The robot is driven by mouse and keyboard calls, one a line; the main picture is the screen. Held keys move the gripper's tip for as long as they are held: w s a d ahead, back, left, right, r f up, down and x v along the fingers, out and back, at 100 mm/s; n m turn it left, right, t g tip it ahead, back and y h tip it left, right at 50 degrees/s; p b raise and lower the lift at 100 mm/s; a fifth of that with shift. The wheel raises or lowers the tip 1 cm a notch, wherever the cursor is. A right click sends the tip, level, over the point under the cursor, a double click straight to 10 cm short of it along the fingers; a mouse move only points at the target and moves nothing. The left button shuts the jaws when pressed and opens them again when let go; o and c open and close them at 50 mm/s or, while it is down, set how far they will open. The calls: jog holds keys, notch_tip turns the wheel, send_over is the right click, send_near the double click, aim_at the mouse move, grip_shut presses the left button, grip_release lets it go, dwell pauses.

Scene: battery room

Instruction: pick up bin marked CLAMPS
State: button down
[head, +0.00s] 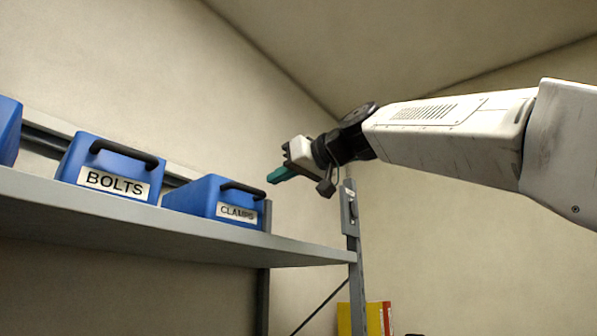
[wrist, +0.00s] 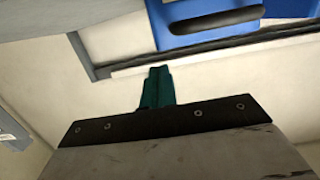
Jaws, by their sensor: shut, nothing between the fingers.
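The bin marked CLAMPS (head: 208,196) is blue with a black handle and a white label. It sits on the grey shelf (head: 180,222), at the right of the bins in the head view. My gripper (head: 277,175) has teal fingers, is shut and empty, and is in the air to the right of this bin and a little above it, apart from it. In the wrist view my gripper (wrist: 157,88) points up the picture. A blue bin with a black handle (wrist: 225,22) shows at the top right there, its label out of view.
The bin marked BOLTS (head: 110,170) stands left of the CLAMPS bin, and part of another blue bin (head: 8,130) shows at the left edge. A grey shelf post (head: 350,210) rises at the shelf's right end. Yellow and red items (head: 365,318) are low down.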

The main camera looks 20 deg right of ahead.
jog(key=shift+w+a+f, duration=0.4)
jog(key=shift+w+f, duration=0.05)
jog(key=shift+w, duration=0.15)
jog(key=shift+w+a+f, duration=0.35)
jog(key=shift+w+f, duration=0.1)
jog(key=shift+w, duration=0.1)
